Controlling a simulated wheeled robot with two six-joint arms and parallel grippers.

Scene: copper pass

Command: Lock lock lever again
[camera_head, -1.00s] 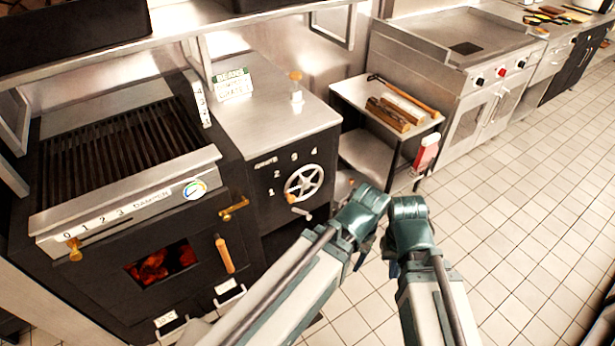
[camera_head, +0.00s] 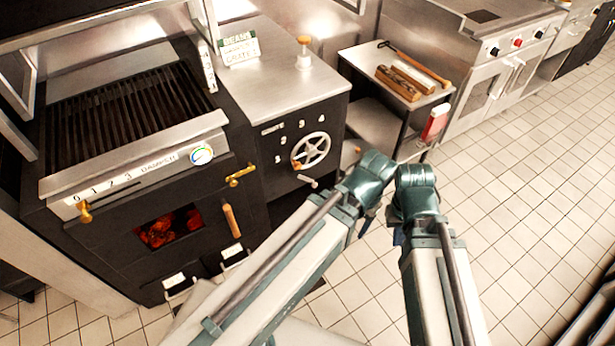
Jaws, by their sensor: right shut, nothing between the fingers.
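A short silver lever (camera_head: 307,181) sits on the dark front panel below the spoked handwheel (camera_head: 311,150); I take it for the lock lever. A brass handle (camera_head: 240,175) is on the grill's front to its left, above a wooden upright handle (camera_head: 231,220). My right gripper (camera_head: 399,237) is mostly hidden behind its own wrist; it is shut and empty, out over the floor to the right of the lever. My left wrist (camera_head: 371,174) is beside it, nearer the lever but apart from it. The left gripper's fingers are almost wholly hidden.
The charcoal grill (camera_head: 130,110) has glowing coals (camera_head: 168,229) behind its front opening. A small side table (camera_head: 431,100) with split wood (camera_head: 398,84) and a red-and-white container (camera_head: 434,122) stands beyond my wrists. The tiled floor (camera_head: 530,190) at right is clear.

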